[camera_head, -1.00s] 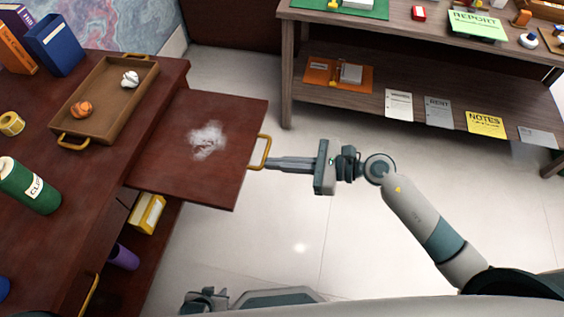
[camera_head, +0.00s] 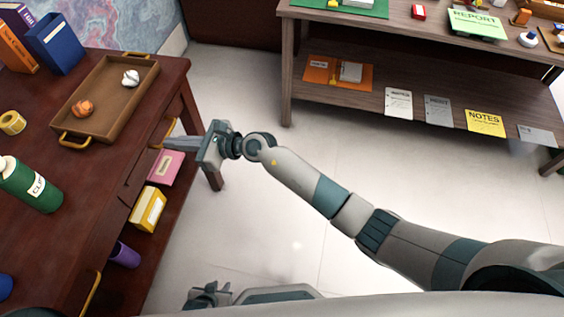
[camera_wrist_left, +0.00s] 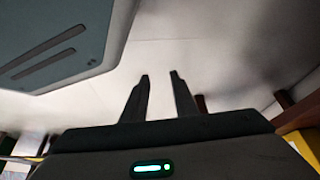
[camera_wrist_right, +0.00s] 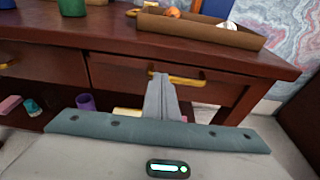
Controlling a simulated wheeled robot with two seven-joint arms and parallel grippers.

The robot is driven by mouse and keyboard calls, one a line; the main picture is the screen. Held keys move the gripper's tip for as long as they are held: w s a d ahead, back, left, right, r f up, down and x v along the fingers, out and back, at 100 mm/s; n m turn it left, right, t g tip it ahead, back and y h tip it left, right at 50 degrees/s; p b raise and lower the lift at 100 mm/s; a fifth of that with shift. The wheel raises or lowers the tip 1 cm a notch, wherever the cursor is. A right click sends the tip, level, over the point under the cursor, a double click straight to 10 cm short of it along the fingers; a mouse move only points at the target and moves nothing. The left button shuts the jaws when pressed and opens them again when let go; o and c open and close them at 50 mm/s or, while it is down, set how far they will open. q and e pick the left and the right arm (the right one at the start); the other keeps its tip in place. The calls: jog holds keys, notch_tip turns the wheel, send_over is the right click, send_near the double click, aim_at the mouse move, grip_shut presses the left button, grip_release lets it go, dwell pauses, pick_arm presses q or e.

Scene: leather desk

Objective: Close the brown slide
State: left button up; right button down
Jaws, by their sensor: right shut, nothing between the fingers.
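The brown slide's board is pushed in under the desk top and hidden in the head view. Its yellow handle (camera_head: 162,133) shows at the desk's right edge, and also in the right wrist view (camera_wrist_right: 187,80) on a brown front panel (camera_wrist_right: 125,74) that looks about flush with the desk. My right gripper (camera_head: 170,143) is shut and empty, its fingertips (camera_wrist_right: 160,76) at the handle, seemingly touching it. My left gripper (camera_head: 208,294) is low at the bottom of the head view, away from the desk. Its fingers (camera_wrist_left: 160,75) stand apart with nothing between them.
A tray (camera_head: 112,122) with an orange and a white object, a green bottle (camera_head: 30,186) and blue and orange folders stand on the desk. Pink (camera_head: 166,168), yellow (camera_head: 147,209) and purple (camera_head: 124,256) items sit on the shelf below. Floor between desk and the right shelf is clear.

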aim_at(152, 139)
jog(key=x, duration=0.3)
jog(key=shift+r, duration=0.4)
pick_arm(q)
jog(key=shift+s+a+f+g, duration=0.15)
jog(key=shift+s+a+g, duration=0.25)
jog(key=shift+s, duration=0.35)
jog(key=shift+w, duration=0.3)
pick_arm(e)
jog(key=shift+r, duration=0.15)
